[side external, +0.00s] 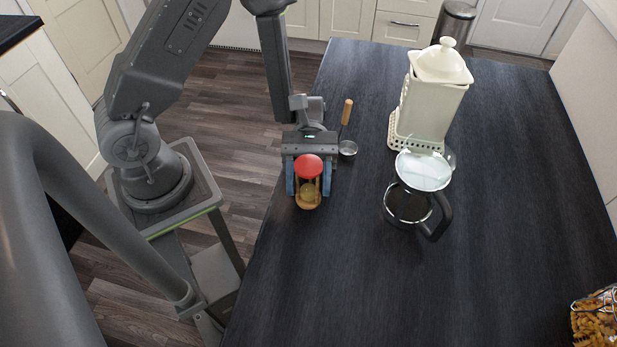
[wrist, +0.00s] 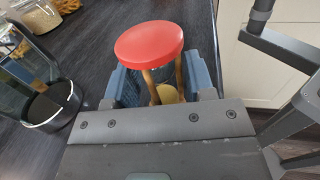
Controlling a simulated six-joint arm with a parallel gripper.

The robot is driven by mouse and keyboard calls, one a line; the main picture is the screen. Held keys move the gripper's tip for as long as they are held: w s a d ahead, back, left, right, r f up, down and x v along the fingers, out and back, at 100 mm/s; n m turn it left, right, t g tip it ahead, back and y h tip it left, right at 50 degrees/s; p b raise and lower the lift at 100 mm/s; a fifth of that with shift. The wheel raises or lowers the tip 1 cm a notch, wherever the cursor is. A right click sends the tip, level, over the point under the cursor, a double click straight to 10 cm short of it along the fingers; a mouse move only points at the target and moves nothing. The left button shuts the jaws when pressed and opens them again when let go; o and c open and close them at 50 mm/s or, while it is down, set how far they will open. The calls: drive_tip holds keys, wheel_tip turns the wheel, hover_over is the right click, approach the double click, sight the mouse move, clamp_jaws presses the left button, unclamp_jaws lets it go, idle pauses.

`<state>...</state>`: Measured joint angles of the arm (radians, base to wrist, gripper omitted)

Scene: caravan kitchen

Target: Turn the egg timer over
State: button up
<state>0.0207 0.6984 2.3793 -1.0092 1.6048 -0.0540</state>
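The egg timer (side external: 309,166) has a round red cap, wooden posts and a wooden base. It is near the left edge of the dark worktop, upright with the red end up; I cannot tell whether its base touches the worktop. In the wrist view the egg timer (wrist: 150,45) sits ahead of the palm, its cap covering part of one finger. My gripper (side external: 309,182) has a blue finger on each side of it, close against the posts, and looks shut on it. The fingers also show in the wrist view (wrist: 166,88). The glass bulb is partly hidden.
A small strainer with a wooden handle (side external: 347,112) lies just behind the gripper. A glass coffee jug (side external: 408,205) stands to the right, with a cream canister (side external: 432,100) behind it. A pasta jar (side external: 598,318) is at the front right.

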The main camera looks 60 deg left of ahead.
sight(309, 164)
drive_tip(key=c, duration=0.3)
drive_tip(key=shift+r, duration=0.1)
drive_tip(key=shift+r, duration=3.65)
